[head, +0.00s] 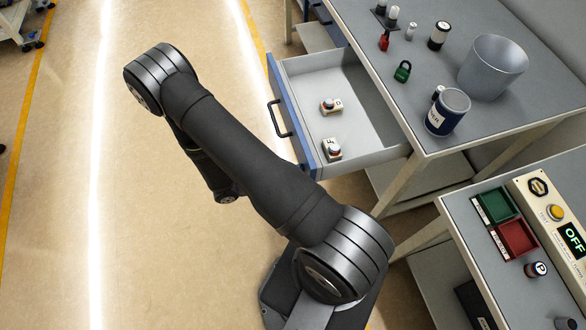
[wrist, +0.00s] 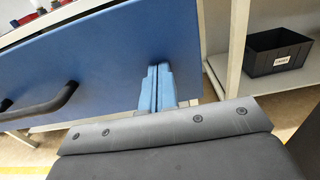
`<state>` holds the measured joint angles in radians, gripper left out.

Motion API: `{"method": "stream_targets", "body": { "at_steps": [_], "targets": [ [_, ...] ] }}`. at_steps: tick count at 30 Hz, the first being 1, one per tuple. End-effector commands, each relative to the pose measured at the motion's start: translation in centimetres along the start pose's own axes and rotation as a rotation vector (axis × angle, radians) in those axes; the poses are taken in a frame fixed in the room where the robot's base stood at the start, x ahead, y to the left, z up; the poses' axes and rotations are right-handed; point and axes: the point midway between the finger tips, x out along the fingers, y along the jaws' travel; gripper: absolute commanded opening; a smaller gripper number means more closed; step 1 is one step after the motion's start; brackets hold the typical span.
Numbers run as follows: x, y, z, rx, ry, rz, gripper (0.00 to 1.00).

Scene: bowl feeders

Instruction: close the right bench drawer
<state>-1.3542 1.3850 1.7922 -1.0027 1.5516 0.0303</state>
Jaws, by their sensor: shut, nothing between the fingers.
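The right bench drawer (head: 375,122) is pulled out of the grey bench, with a blue front (head: 281,108) and a black handle (head: 278,118). Two small pale blocks with red and dark tops lie inside it. In the wrist view the blue front (wrist: 110,55) fills the upper left, with the handle (wrist: 40,108) at the left. My gripper (wrist: 158,70) is shut and empty, its fingertips at the front's right part. I cannot tell whether they touch it. In the head view my gripper is not visible.
A metal bin (head: 492,68), a mug (head: 447,112), a green padlock (head: 402,72) and small items stand on the bench top. Another blue drawer front (head: 326,22) is farther back. A black bin (wrist: 279,54) sits on a shelf at right. Floor left of the drawer is clear.

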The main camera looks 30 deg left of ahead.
Motion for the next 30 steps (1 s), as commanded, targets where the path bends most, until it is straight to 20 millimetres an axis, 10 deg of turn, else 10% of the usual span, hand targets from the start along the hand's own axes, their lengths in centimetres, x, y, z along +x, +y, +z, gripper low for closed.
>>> {"method": "stream_targets", "body": {
  "at_steps": [11,30],
  "targets": [
    [4.9,-0.2,0.0,-0.004,-0.001,-0.008,0.0],
    [20.8,-0.3,0.0,0.0,0.0,-0.01,0.0]
  ]
}}
